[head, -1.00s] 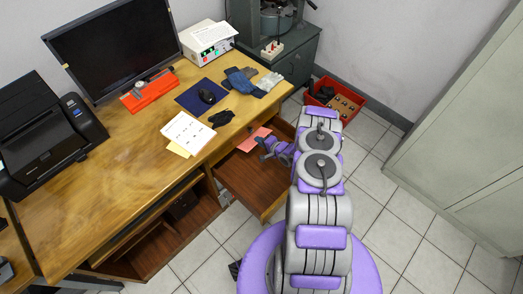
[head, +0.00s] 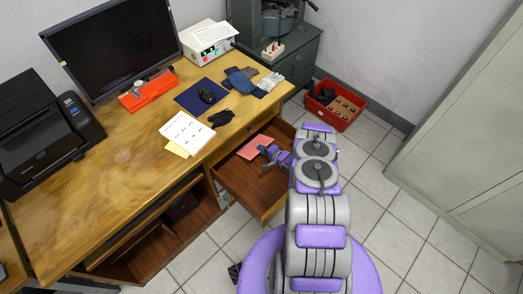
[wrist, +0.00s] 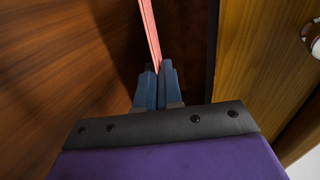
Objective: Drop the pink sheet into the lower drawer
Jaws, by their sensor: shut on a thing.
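The pink sheet (head: 256,147) is at the back part of an open drawer (head: 236,188) in the desk, in the head view. My gripper (head: 266,153) is at the sheet's near edge, over the drawer. In the wrist view the sheet (wrist: 150,35) shows edge-on as a thin pink strip between the two blue-grey fingers of my gripper (wrist: 158,72), which are shut on it. Brown wood of the drawer lies around the fingers. Whether the sheet touches the drawer bottom cannot be told.
The wooden desk (head: 110,170) carries a monitor, a printer (head: 45,140), a mouse on a blue mat, gloves and papers (head: 187,132). A red crate (head: 336,104) stands on the floor at the back right. Tiled floor is free at the right.

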